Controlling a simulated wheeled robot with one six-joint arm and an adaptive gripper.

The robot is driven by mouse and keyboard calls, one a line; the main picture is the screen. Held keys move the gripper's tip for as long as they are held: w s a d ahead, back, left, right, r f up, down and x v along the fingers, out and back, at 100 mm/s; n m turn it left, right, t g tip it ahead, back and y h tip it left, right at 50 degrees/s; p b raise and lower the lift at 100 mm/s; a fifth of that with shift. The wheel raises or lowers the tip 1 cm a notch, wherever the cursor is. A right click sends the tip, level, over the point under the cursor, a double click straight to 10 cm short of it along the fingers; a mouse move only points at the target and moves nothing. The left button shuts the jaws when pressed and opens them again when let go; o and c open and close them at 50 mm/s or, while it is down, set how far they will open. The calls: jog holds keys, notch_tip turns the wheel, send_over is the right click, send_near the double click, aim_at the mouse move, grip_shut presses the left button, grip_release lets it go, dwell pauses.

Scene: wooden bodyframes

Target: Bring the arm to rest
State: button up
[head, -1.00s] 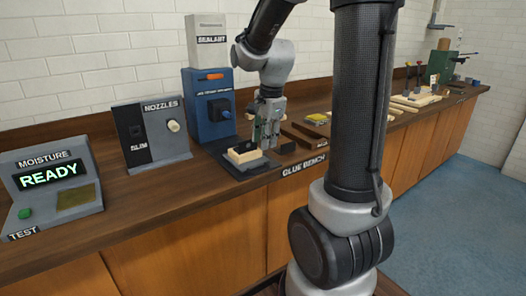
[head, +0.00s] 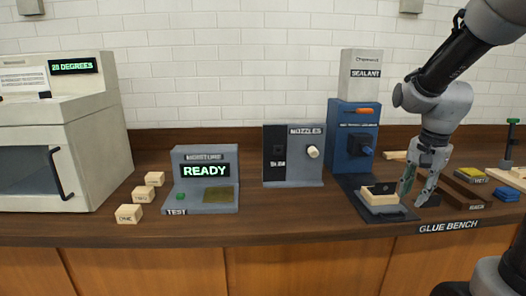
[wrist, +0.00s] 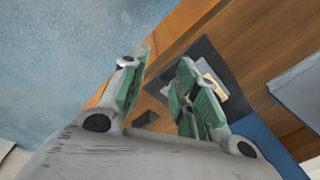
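My gripper (head: 412,196) hangs from my arm at the right of the head view, fingers pointing down. It is just right of a pale wooden piece (head: 378,199) with a dark block on top, on the black plate of the blue sealant dispenser (head: 354,146). In the wrist view my gripper (wrist: 164,62) shows its green-padded fingers spread with nothing between them. Whether a fingertip touches the plate or bench cannot be told. The dark plate also shows beyond the right finger in the wrist view (wrist: 207,52).
The wooden bench (head: 270,228) carries a nozzle box (head: 293,160), a moisture tester (head: 205,180) reading READY, several small wooden blocks (head: 141,194) and a white oven (head: 50,135). Yellow (head: 471,175) and blue (head: 506,194) items lie right of my gripper.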

jog(key=s+a+r+n+t, duration=0.1)
jog(key=s+a+r+n, duration=0.1)
jog(key=s+n, duration=0.3)
jog(key=s+a+r+n+t, duration=0.2)
jog(key=s+r+n, duration=0.3)
jog(key=s, duration=0.5)
jog(key=shift+s+a+r+n, duration=0.2)
jog(key=shift+s+n, duration=0.2)
jog(key=shift+n, duration=0.4)
